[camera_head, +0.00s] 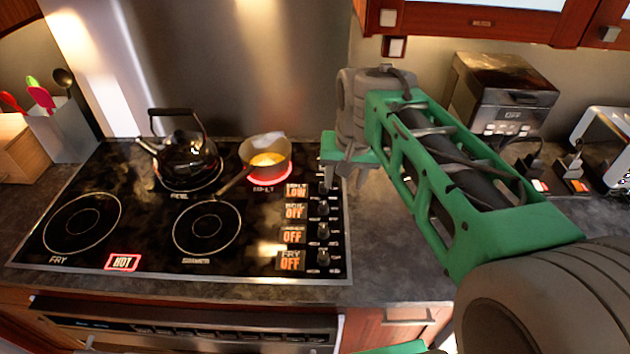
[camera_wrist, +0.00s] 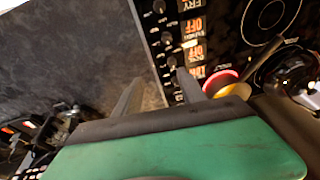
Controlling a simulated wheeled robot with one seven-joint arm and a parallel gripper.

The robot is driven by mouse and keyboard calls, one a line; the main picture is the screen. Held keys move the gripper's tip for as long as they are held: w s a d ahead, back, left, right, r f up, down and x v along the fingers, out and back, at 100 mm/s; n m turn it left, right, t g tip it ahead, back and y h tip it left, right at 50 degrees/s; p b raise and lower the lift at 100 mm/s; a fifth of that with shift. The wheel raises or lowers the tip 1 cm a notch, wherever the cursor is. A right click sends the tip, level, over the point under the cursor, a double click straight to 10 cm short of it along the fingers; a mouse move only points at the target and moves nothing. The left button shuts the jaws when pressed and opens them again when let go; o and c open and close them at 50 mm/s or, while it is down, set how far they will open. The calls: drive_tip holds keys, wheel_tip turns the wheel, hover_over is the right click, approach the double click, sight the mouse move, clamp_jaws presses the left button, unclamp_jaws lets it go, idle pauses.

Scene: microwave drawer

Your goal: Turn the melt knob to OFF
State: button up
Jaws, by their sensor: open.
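The melt knob (camera_head: 323,188) is the farthest in a column of black knobs on the right side of the stove. Its display (camera_head: 296,190) reads LOW in orange. My gripper (camera_head: 345,174) is open just right of the melt knob in the head view, close above the stove's right edge. In the wrist view my gripper's two fingers (camera_wrist: 160,80) are spread apart, with the far end of the knob column near the right finger. I cannot tell whether a finger touches the melt knob.
A pot (camera_head: 265,157) with yellow contents sits on the glowing red melt burner. A kettle (camera_head: 187,152) stands left of it. The other knob displays read OFF, and a HOT sign (camera_head: 122,262) is lit. A coffee machine (camera_head: 507,95) stands at the back right.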

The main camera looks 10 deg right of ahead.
drive_tip(key=w+f+m+g, duration=0.2)
drive_tip(key=w+f, duration=0.2)
drive_tip(key=w, duration=0.7)
drive_tip(key=m+g, duration=0.1)
drive_tip(key=m, duration=0.2)
hover_over(323, 185)
wheel_tip(323, 185, down, 8)
drive_tip(key=shift+s+r, duration=0.1)
drive_tip(key=shift+r, duration=0.1)
wheel_tip(323, 185, down, 8)
drive_tip(key=shift+r+p, duration=0.25)
drive_tip(key=shift+p, duration=0.8)
clamp_jaws()
